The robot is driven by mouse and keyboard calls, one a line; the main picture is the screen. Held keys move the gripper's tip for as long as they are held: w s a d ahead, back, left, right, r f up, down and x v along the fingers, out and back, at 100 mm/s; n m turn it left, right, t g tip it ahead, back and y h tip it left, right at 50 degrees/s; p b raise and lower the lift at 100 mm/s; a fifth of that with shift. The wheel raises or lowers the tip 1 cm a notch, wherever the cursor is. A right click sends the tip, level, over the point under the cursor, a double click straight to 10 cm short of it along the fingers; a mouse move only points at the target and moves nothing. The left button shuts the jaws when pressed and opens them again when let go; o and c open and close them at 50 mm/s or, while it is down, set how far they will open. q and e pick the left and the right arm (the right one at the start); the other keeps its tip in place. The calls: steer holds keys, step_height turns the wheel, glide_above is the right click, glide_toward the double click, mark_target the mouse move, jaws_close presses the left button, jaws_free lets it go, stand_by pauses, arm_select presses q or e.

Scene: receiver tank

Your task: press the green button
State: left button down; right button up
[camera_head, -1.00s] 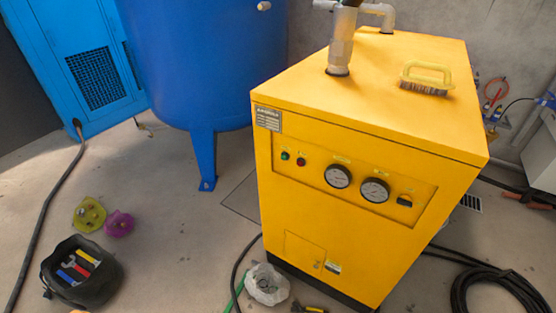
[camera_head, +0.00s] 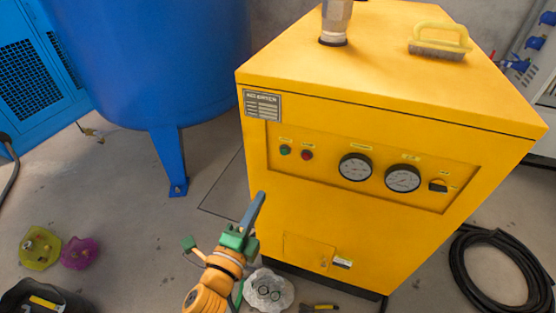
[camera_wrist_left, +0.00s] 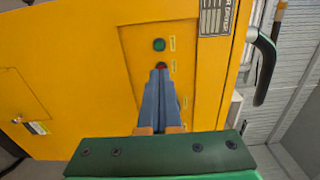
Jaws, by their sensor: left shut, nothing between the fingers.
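The green button (camera_head: 285,150) sits at the left end of the recessed control panel on the front of the yellow machine (camera_head: 330,225). A red button (camera_head: 306,155) is just right of it. My left gripper (camera_head: 259,197) is below and left of the buttons, apart from the panel as far as I can tell, with its blue fingers shut and empty. In the left wrist view the green button (camera_wrist_left: 158,45) lies beyond the fingertips (camera_wrist_left: 159,68), and the red button (camera_wrist_left: 161,66) is partly hidden by them. My right gripper is not in view.
Two gauges (camera_head: 355,167) and a black switch (camera_head: 438,186) share the panel. A brush (camera_head: 440,42) lies on top of the machine. A blue tank (camera_head: 150,60) stands at the left. A clear plastic bag (camera_head: 268,290) and a black hose (camera_head: 500,270) lie on the floor.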

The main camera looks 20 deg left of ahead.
mark_target(283, 153)
arm_select(q)
steer(key=w, duration=1.4)
steer(key=shift+d+f, duration=0.1)
steer(key=shift+d, duration=0.05)
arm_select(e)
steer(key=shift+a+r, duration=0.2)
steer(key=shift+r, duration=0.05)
